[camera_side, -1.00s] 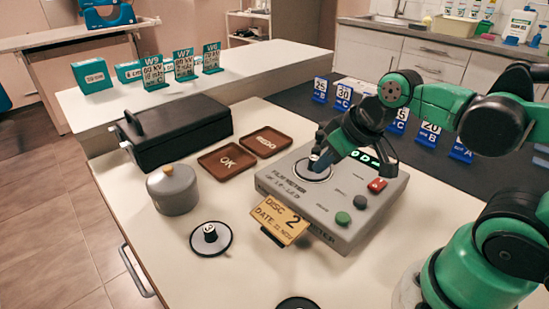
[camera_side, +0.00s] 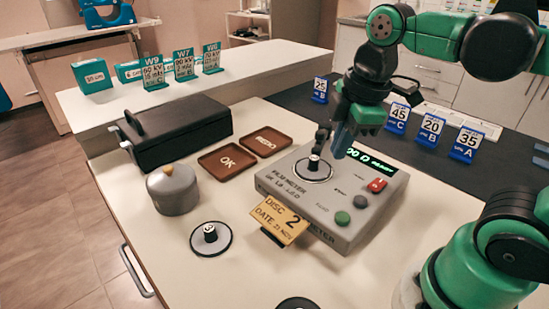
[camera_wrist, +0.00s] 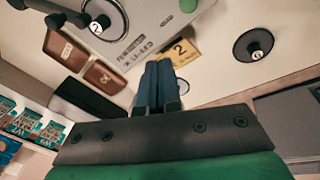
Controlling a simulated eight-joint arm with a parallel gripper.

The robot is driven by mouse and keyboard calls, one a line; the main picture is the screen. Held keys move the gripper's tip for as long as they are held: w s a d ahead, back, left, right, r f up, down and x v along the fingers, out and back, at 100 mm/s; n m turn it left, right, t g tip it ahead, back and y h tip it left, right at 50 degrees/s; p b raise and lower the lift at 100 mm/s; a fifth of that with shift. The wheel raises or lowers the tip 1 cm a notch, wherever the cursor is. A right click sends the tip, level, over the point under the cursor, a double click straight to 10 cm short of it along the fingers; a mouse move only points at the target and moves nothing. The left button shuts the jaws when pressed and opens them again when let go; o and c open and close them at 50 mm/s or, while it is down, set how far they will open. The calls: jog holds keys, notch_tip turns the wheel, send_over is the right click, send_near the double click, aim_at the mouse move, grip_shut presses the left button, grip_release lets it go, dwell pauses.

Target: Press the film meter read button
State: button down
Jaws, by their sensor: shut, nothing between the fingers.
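The film meter (camera_side: 290,205) is a grey box on the bench; it also shows in the wrist view (camera_wrist: 150,15). On its top are a red button (camera_side: 377,184), a green button (camera_side: 342,218) and a small grey button (camera_side: 360,201). Their small labels are too blurred to read. A black-knobbed disc (camera_side: 313,163) sits on the meter's round stage. The lit display (camera_side: 378,166) is partly behind my gripper. My gripper (camera_side: 340,153) is shut and empty, above the back of the meter, right of the disc. Its blue fingers (camera_wrist: 157,85) are together in the wrist view.
A second disc (camera_side: 211,239) lies on the bench beside a lidded grey pot (camera_side: 173,190). A yellow card (camera_side: 280,219) stands before the meter. Brown trays (camera_side: 227,161) and a black case (camera_side: 180,132) are left. Blue number signs (camera_side: 431,128) stand behind.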

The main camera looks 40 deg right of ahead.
aim_at(342, 216)
jog(key=s+r+n, duration=0.1)
jog(key=n, duration=0.1)
jog(key=r+n+g, duration=0.1)
jog(key=n, duration=0.1)
jog(key=s+r+n+g, duration=0.1)
jog(key=n, duration=0.1)
jog(key=shift+s+d, duration=0.1)
jog(key=shift+s, duration=0.25)
jog(key=shift+f, duration=0.1)
notch_tip(342, 216, down, 14)
jog(key=shift+r, duration=0.1)
dwell(0.4)
jog(key=shift+f, duration=1)
jog(key=shift+r, duration=0.1)
jog(key=shift+g, duration=0.3)
jog(key=shift+w+r, duration=0.15)
jog(key=shift+r, duration=4)
